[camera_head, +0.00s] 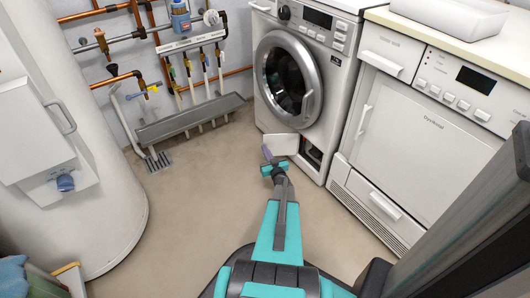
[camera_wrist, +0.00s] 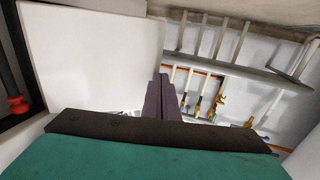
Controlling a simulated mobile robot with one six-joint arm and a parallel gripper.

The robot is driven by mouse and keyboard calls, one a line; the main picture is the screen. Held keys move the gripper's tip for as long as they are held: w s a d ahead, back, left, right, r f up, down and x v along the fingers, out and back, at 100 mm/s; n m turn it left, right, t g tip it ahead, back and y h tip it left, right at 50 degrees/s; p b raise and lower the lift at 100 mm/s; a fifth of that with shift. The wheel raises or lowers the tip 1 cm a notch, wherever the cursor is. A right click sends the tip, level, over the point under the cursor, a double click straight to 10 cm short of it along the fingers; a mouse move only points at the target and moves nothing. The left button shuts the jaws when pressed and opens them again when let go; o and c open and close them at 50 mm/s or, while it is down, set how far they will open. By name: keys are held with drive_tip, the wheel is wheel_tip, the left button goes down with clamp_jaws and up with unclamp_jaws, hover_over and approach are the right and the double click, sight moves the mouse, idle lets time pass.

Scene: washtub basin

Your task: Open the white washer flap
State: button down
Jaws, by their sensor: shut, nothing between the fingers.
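The white washer flap (camera_head: 281,144) is at the lower front of the washing machine (camera_head: 303,70). It stands swung out to the left of its dark opening (camera_head: 311,154). In the wrist view the flap (camera_wrist: 95,50) is a large white panel, with the dark opening and a red knob (camera_wrist: 18,104) to its left. My gripper (camera_head: 267,152) is at the flap's outer left edge. In the wrist view its purple-grey fingers (camera_wrist: 161,90) are together and empty, at the flap's right edge. I cannot tell whether they touch it.
A white dryer (camera_head: 420,115) stands right of the washer. A grey drain trough (camera_head: 190,118) and pipes are on the wall to the left. A white tank (camera_head: 75,160) stands at the far left. The floor (camera_head: 195,205) between tank and washer is clear.

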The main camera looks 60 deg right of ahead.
drive_tip(key=shift+a, duration=0.15)
drive_tip(key=s+a+p, duration=0.2)
drive_tip(key=s+a, duration=0.6)
drive_tip(key=a, duration=0.3)
drive_tip(key=shift+s, duration=0.25)
idle(0.6)
